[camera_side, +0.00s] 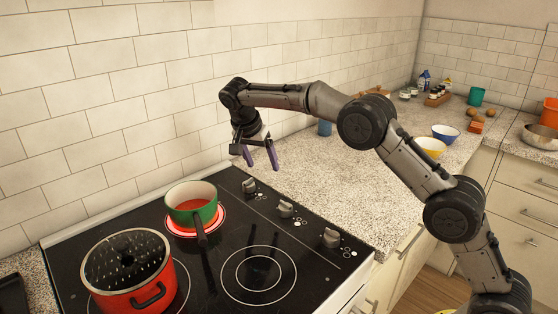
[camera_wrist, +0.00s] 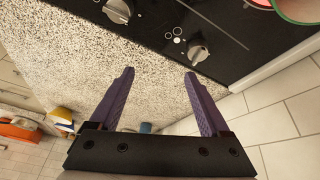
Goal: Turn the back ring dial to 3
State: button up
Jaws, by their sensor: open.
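Three grey dials sit in a row along the right side of the black stove top. The back dial (camera_side: 249,185), nearest the tiled wall, also shows in the wrist view (camera_wrist: 200,54); I cannot read its setting. The middle dial (camera_side: 285,208) also shows in the wrist view (camera_wrist: 118,11). The front dial (camera_side: 331,237) is nearest the stove's front edge. A back ring (camera_side: 222,223) glows red under a green saucepan (camera_side: 191,207). My gripper (camera_side: 262,166) is open and empty, above and apart from the back dial. Its purple fingers (camera_wrist: 160,72) point down.
A red pot (camera_side: 130,272) with a dark holed insert stands at the stove's front left. The saucepan's dark handle points toward the front. The speckled counter (camera_side: 330,175) right of the dials is mostly clear. A blue cup (camera_side: 324,128) stands near the wall, with bowls (camera_side: 430,146) farther right.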

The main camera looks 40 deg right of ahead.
jog(key=s+r, duration=0.3)
jog(key=s, duration=0.3)
jog(key=shift+s, duration=0.4)
jog(key=n+t+y, duration=0.3)
jog(key=n+y, duration=0.2)
jog(key=n, duration=0.9)
send_near(250, 181)
jog(key=s+a+r, duration=0.3)
jog(key=r, duration=0.1)
jog(key=w+d, duration=0.1)
jog(key=d, duration=0.2)
jog(key=shift+m, duration=0.3)
jog(key=x, duration=1.4)
jog(key=shift+w, duration=0.2)
jog(key=shift+c, duration=0.3)
grip_shut()
